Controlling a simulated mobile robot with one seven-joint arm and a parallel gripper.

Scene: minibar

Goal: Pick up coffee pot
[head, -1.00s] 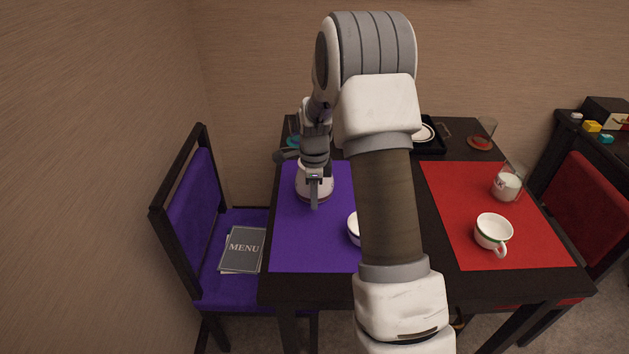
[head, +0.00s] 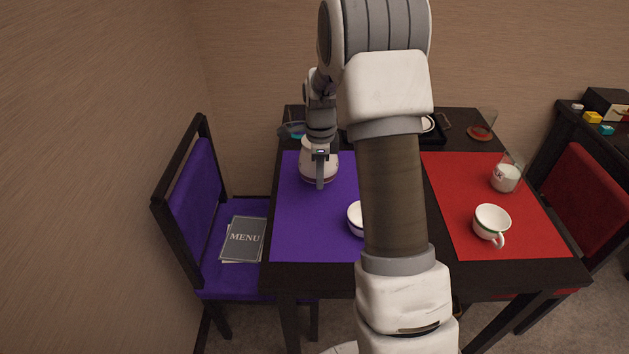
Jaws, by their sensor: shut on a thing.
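The coffee pot (head: 312,168) is white with a dark band near its base. It is upright over the back part of the purple mat (head: 300,220) in the head view. My gripper (head: 320,170) is at the pot's near side, shut on it, and partly covers it. The wrist hides the pot's top. Whether the pot's base touches the mat is hard to tell.
A white bowl or cup (head: 355,218) stands on the purple mat, partly behind my arm. The red mat (head: 460,200) holds a cup (head: 491,223) and a glass of milk (head: 506,177). A black tray (head: 432,137) lies at the back. A purple chair (head: 190,205) with menus (head: 243,240) stands left.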

